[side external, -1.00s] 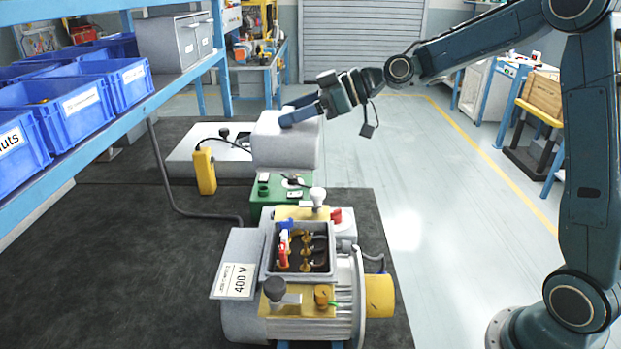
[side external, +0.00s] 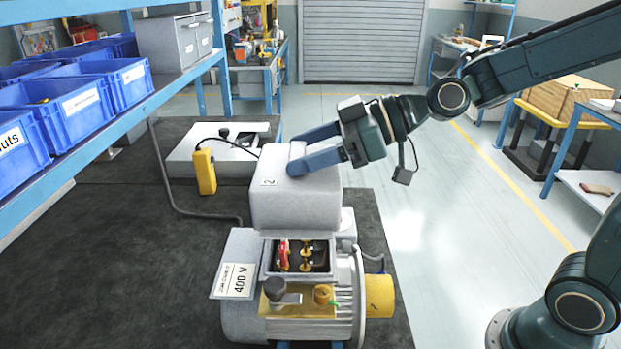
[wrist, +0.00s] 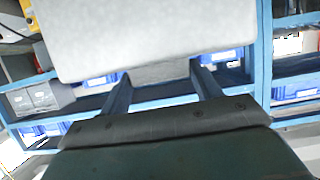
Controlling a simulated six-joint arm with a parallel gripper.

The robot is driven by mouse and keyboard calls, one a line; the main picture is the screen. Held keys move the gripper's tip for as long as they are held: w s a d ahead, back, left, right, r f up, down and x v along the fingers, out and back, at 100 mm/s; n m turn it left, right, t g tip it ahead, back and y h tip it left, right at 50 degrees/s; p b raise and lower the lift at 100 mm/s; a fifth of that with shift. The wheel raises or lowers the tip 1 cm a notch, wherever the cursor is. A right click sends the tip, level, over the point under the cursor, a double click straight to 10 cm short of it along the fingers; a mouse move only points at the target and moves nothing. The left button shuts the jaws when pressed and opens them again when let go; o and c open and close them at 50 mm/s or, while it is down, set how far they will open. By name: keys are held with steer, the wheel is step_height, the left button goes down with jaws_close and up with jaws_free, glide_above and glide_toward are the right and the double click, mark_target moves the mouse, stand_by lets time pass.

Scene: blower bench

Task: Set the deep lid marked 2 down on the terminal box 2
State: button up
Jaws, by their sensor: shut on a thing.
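The deep lid marked 2 (side external: 295,207) is a grey box-shaped cover with a small "2" label on its top. My gripper (side external: 302,152) is shut on the raised part at the lid's top. The lid hangs above the rear part of the terminal box 2 (side external: 265,262), an open grey box on the motor. Red and brass parts show inside the box's front half; the lid hides the back half. I cannot tell whether lid and box touch. In the wrist view the lid (wrist: 150,35) fills the upper middle, beyond my gripper's fingers (wrist: 160,85).
The grey motor (side external: 245,310) carries a 400 V plate (side external: 234,281) and a brass plate with a dark knob (side external: 275,290). Shelves with blue bins (side external: 70,105) stand left. Dark mat is clear at left.

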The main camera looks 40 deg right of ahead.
steer(key=shift+f, duration=0.1)
stand_by(0.3)
step_height(320, 180, down, 8)
stand_by(1.1)
steer(key=shift+f, duration=0.9)
stand_by(2.0)
steer(key=o, duration=1.2)
step_height(320, 180, up, 20)
stand_by(0.3)
stand_by(0.4)
